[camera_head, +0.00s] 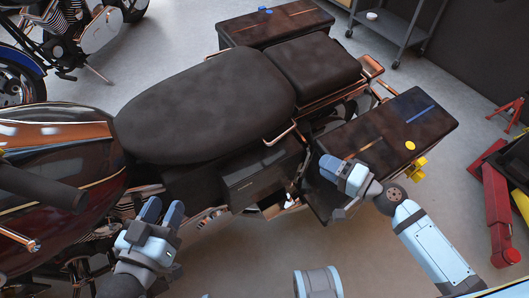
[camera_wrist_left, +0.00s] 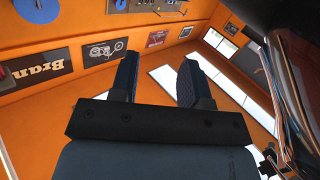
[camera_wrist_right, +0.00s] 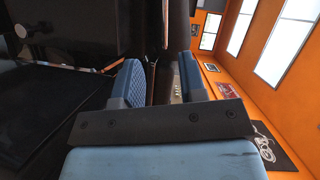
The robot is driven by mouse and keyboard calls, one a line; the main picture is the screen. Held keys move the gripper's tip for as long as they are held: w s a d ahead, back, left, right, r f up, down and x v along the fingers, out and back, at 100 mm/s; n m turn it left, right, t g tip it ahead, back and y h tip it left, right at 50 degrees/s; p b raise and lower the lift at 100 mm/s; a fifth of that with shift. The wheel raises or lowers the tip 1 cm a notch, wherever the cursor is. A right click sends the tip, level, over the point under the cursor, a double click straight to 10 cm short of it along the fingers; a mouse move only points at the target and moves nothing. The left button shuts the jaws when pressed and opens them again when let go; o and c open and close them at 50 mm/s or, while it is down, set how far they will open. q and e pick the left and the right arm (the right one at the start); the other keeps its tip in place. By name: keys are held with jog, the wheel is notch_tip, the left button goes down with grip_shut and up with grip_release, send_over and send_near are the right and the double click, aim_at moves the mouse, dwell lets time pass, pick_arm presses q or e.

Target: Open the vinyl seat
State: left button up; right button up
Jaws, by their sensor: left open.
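The vinyl seat (camera_head: 205,108) is a long dark seat on the motorcycle, lying flat in the middle of the head view. A separate rear pad (camera_head: 312,66) adjoins it. My left gripper (camera_head: 162,211) is open and empty, below the front part of the seat and apart from it. My right gripper (camera_head: 343,174) is by the inner edge of the near side case, to the right of and below the seat. Its fingers are apart in the right wrist view (camera_wrist_right: 162,82), with nothing clearly held between them. Neither gripper touches the seat.
Dark side cases flank the rear pad, one near (camera_head: 405,130) and one far (camera_head: 275,22). A chrome rail (camera_head: 282,134) runs beside the seat. The tank (camera_head: 55,150) and handlebar grip (camera_head: 40,188) are at left. A red stand (camera_head: 500,215) and a cart (camera_head: 395,25) stand at right.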

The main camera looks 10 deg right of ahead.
aim_at(280, 135)
jog(key=shift+m+y, duration=0.6)
jog(key=shift+y, duration=0.1)
jog(key=x, duration=1)
jog(key=w+d+x, duration=0.1)
jog(key=x, duration=0.4)
jog(key=shift+w+a+f, duration=0.1)
jog(key=shift+w+f, duration=0.1)
jog(key=shift+w, duration=0.15)
pick_arm(q)
jog(key=f, duration=0.1)
jog(key=a+f, duration=0.1)
jog(key=f, duration=0.1)
jog(key=shift+s+a+f+g+y, duration=0.1)
jog(key=shift+a+f+g+y, duration=0.1)
jog(key=shift+a+g+y, duration=0.1)
pick_arm(e)
jog(key=shift+c, duration=0.5)
grip_shut()
